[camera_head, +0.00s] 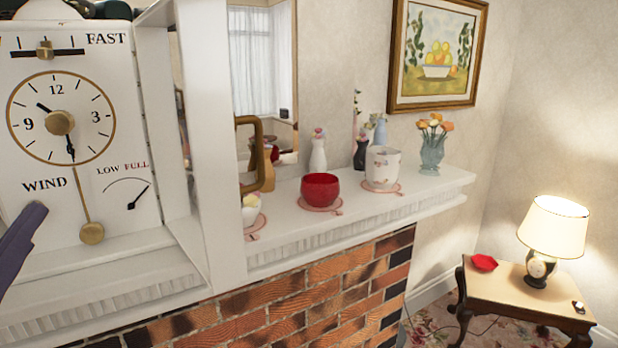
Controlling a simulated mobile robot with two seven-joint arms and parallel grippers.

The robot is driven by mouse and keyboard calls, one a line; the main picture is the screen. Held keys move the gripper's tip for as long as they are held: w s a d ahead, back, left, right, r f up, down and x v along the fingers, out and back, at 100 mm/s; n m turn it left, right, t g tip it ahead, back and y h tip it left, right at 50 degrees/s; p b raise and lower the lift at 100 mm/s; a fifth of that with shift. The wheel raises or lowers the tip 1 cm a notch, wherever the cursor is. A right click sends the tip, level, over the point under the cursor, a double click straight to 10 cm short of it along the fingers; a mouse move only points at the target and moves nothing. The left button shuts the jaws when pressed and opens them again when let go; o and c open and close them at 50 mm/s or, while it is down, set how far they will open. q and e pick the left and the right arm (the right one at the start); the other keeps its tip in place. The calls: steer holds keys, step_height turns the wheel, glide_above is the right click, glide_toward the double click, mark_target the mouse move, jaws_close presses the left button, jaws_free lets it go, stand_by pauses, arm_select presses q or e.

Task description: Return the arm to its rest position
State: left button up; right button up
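A dark purple-grey bar-shaped part, seemingly of my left gripper (22,240), enters at the left edge. It overlaps the lower left of the white clock (60,85). Only this piece shows, so its fingers cannot be read as open or shut, and I see nothing held in it. I cannot tell whether it touches the clock. My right gripper and arm are out of view.
The white mantel (345,222) over the brick fireplace (320,290) holds a red bowl (320,190), a white cup (383,168) and several vases. A white upright panel (210,130) stands beside the clock. A side table (520,292) bears a lamp (545,240) and a red object (484,263).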

arm_select(q)
steer(key=s+d+r+m+h, duration=0.1)
steer(key=d+m+h, duration=0.4)
steer(key=m+h, duration=0.5)
steer(key=s+d+m+h, duration=0.1)
steer(key=d+m+h, duration=0.6)
steer(key=m, duration=0.6)
step_height(320, 180, down, 10)
steer(key=s+d+m+g+h, duration=0.1)
steer(key=s+d+m+g, duration=0.15)
steer(key=m+g, duration=0.65)
steer(key=s+a+f+m+g+y, duration=0.2)
steer(key=a+f+m+y, duration=0.2)
steer(key=a+f+y, duration=0.5)
steer(key=s+a+f+g+y, duration=0.1)
steer(key=s+a+y, duration=0.1)
steer(key=a, duration=0.6)
steer(key=s+a+f+g+y, duration=0.1)
steer(key=s+a+g+y, duration=0.15)
steer(key=a, duration=0.45)
steer(key=d+f+n+h, duration=0.2)
steer(key=d+n+h, duration=0.1)
steer(key=d, duration=0.7)
step_height(320, 180, up, 19)
steer(key=p, duration=1.8)
steer(key=shift+s+n, duration=0.3)
